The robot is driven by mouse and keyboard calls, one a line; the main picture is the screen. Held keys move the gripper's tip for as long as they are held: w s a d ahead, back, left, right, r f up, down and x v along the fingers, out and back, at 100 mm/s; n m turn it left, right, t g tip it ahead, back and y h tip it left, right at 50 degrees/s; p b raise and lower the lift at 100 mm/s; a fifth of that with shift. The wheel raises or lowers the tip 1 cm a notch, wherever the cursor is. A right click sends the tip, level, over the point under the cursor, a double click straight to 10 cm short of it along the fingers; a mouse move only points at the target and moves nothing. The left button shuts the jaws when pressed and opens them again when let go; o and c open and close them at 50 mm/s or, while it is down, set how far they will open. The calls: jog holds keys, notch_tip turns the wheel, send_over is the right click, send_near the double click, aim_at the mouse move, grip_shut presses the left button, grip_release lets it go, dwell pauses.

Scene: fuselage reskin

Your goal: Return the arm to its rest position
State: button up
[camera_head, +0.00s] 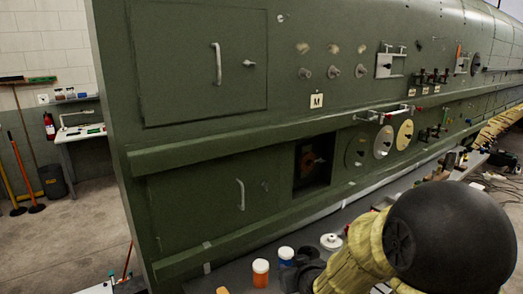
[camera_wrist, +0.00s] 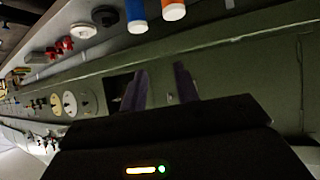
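My gripper (camera_wrist: 160,86) shows in the wrist view with two dark fingers standing apart. It is open, and nothing shows between the fingers. Behind the fingers is the green fuselage side (camera_wrist: 235,85), which also fills much of the head view (camera_head: 220,150). The square dark opening (camera_wrist: 118,88) in the fuselage lies beside and partly behind the left finger. The opening also shows in the head view (camera_head: 314,162). I cannot make out the gripper in the head view, and the wrist view shows no contact with the fuselage.
A ledge below the fuselage holds an orange bottle (camera_head: 261,272), a blue bottle (camera_head: 286,254) and a white round piece (camera_head: 331,242). Handles (camera_head: 217,63) and fittings (camera_head: 333,72) stick out from the fuselage. At far left are a bench (camera_head: 80,131) and open floor (camera_head: 60,235).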

jog(key=s+d+f+m+g+h, duration=0.1)
jog(key=s+d+f+g, duration=0.1)
jog(key=s, duration=0.7)
jog(key=s+d+f+m+g+h, duration=0.1)
jog(key=s+d+f+m+g, duration=0.1)
jog(key=s+d+g, duration=0.3)
jog(key=s+g, duration=0.1)
jog(key=s, duration=0.2)
jog(key=shift+s+h, duration=0.35)
jog(key=shift+h, duration=0.05)
jog(key=shift+w+f, duration=0.1)
